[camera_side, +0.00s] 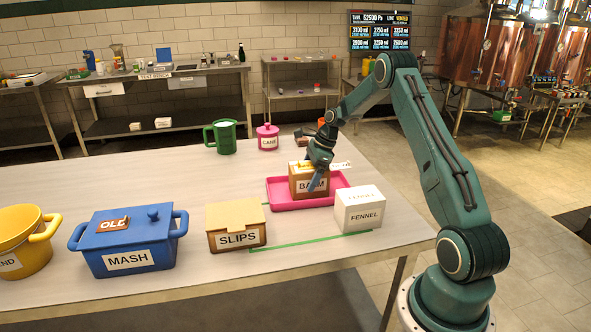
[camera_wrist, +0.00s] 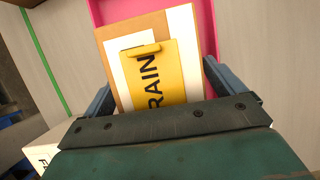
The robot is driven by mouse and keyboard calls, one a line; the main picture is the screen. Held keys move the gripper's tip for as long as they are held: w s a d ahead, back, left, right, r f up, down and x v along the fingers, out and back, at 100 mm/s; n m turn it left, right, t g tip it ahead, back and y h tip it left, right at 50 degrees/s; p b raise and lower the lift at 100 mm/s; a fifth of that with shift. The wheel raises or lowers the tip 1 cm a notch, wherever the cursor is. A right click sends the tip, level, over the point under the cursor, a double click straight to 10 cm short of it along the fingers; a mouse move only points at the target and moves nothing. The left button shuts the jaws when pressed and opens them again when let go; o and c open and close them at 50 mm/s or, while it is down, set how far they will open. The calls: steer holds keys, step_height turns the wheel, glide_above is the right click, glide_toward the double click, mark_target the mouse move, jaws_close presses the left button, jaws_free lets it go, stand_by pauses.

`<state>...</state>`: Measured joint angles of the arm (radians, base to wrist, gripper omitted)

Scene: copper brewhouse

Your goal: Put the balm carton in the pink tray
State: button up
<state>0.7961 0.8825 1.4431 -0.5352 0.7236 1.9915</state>
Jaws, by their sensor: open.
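The brown balm carton (camera_side: 300,186), labelled BALM, stands upright in the pink tray (camera_side: 281,200). In the wrist view the top of the carton (camera_wrist: 182,24) shows with the pink tray (camera_wrist: 207,30) around it. A yellow piece (camera_wrist: 165,75) with the letters RAIN showing lies on the carton's top; part of it is hidden by my gripper. My gripper (camera_side: 316,180) is open at the carton, pointing down. In the wrist view its fingers (camera_wrist: 157,80) stand apart on either side of the carton's top; I cannot tell whether they touch it.
A white FENNEL box (camera_side: 358,214) stands right in front of the tray, and a brown SLIPS box (camera_side: 236,220) to its left. A blue MASH pot (camera_side: 128,240) and a yellow pot (camera_side: 22,240) are farther left. A green mug (camera_side: 222,138) and pink CANE jar (camera_side: 267,138) stand behind.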

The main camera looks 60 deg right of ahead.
steer(key=shift+r, duration=0.1)
steer(key=v, duration=1.1)
steer(key=shift+s+d+r, duration=0.1)
steer(key=shift+r, duration=0.05)
steer(key=shift+s+r, duration=0.15)
steer(key=shift+r, duration=0.2)
